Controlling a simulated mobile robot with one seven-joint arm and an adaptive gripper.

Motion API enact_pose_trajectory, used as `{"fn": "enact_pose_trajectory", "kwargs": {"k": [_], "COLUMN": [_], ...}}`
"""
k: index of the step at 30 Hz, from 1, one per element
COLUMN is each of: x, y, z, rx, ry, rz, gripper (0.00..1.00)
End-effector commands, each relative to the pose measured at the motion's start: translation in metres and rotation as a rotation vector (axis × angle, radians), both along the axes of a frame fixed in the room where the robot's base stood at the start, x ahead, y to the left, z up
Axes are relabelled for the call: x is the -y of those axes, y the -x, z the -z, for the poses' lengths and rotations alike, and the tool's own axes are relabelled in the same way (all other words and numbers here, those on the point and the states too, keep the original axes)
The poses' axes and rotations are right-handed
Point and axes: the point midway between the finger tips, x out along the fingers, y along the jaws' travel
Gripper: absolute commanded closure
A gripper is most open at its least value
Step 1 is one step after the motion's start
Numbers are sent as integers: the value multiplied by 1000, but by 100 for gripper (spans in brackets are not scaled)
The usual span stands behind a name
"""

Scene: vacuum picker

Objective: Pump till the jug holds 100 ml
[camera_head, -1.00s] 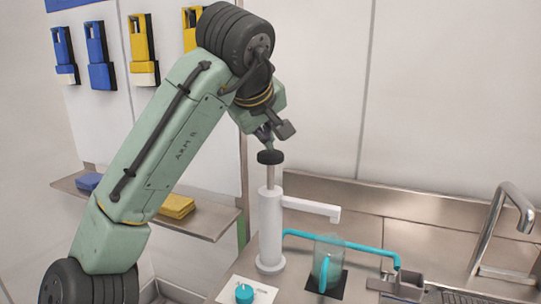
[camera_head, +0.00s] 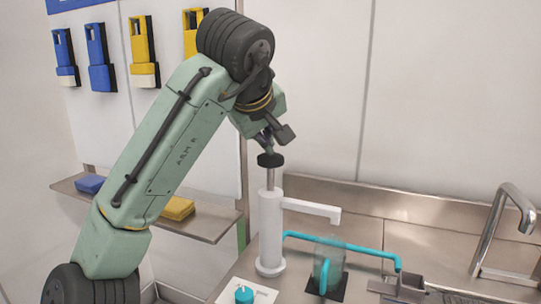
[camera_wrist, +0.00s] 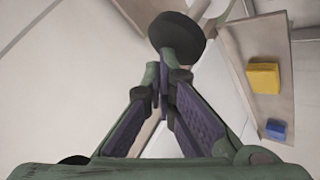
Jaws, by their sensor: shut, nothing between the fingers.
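The pump (camera_head: 270,232) is a white upright cylinder with a black round knob (camera_head: 270,160) on a thin rod and a spout to the right. My gripper (camera_head: 267,146) is shut and empty, pointing down just above the knob, apparently touching it. In the wrist view the dark knob (camera_wrist: 177,40) shows just beyond my closed fingers (camera_wrist: 166,88). The jug (camera_head: 329,268) is clear with a teal handle and stands on a black pad below the spout's end. Its water level is too small to read.
A teal pipe (camera_head: 350,243) runs behind the jug toward a small grey trough (camera_head: 410,284). A white plate with a teal knob (camera_head: 244,294) lies in front of the pump. A curved metal tap (camera_head: 500,215) stands at right. A shelf (camera_head: 205,224) holds blue and yellow blocks.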

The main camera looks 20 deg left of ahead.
Motion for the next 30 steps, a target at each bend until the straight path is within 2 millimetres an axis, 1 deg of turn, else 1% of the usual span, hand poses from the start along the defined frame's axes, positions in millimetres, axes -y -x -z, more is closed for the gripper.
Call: {"fn": "enact_pose_trajectory", "kwargs": {"k": [30], "x": [0], "y": [0], "z": [14], "rx": [-3], "ry": [0], "rz": [1], "gripper": [100]}}
